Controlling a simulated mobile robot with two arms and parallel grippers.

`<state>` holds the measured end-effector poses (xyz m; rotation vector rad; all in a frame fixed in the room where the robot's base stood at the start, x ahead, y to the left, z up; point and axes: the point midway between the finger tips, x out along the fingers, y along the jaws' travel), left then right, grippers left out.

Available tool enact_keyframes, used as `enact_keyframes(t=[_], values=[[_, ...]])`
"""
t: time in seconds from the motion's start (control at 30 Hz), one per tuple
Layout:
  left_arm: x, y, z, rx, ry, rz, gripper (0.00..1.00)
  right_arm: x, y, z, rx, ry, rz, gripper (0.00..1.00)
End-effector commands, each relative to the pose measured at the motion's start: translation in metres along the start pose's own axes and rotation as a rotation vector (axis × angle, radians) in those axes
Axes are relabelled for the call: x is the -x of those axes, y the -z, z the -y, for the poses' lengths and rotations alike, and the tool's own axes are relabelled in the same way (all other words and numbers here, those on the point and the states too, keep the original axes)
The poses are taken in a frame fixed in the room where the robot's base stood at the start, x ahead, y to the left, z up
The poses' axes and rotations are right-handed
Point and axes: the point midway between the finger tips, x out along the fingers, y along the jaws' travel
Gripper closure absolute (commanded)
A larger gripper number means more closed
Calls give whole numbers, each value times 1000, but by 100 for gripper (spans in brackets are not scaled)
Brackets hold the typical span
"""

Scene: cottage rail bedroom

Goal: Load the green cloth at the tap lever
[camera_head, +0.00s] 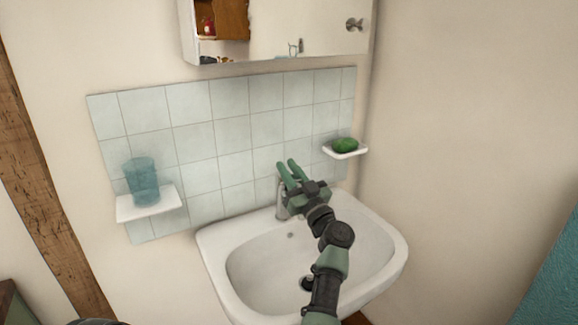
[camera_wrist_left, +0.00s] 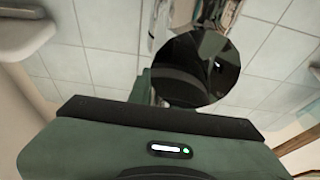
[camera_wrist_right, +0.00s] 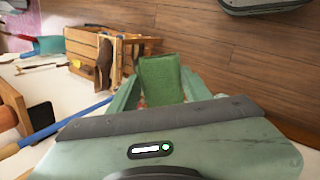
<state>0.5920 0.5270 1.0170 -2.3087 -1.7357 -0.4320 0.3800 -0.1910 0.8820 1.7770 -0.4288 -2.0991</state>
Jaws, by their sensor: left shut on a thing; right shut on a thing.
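My left gripper (camera_head: 287,169) is at the chrome tap (camera_head: 282,198) at the back of the white basin (camera_head: 217,258). Its green fingers are shut at the top of the tap, on what appears to be the lever, which they mostly hide. In the left wrist view, the chrome tap (camera_wrist_left: 160,25) and a round dark reflective part (camera_wrist_left: 195,70) fill the space in front of the gripper. My right gripper (camera_wrist_right: 155,90) is shut on the green cloth (camera_wrist_right: 161,78), seen between its fingers in the right wrist view. The right gripper is not seen in the head view.
A blue tumbler (camera_head: 141,180) stands on the left ledge (camera_head: 150,206). A green soap (camera_head: 345,145) lies on the right dish (camera_head: 352,154). A mirror cabinet (camera_head: 285,40) hangs above. The right wrist view shows a wooden crate (camera_wrist_right: 85,45), a blue pole (camera_wrist_right: 70,120) and wooden floor.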

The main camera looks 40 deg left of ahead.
Motion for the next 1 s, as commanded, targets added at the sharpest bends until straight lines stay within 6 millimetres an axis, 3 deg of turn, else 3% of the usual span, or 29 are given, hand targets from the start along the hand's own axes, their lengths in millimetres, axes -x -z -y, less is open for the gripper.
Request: enact_keyframes(t=[0.03, 0.17, 0.5, 0.53, 0.6, 1.0], values=[[-4, 7, 0, -1, -1, 14, 100, 14, -2, -7, 0, 0, -1, 84], [-4, 7, 0, -1, -1, 42, 100, 28, -5, -14, 0, 0, 0, 84], [-3, 2, 0, 0, -1, 48, 100, 26, -5, -14, 0, 0, 0, 84], [-3, 2, 0, 0, -1, 48, 72, 26, -5, -14, 0, 0, 0, 84], [-3, 2, 0, 0, -1, 48, 58, 26, -5, -14, 0, 0, 0, 84], [0, 0, 0, 0, -2, 49, 58, 27, -5, -14, 0, 0, 0, 84]])
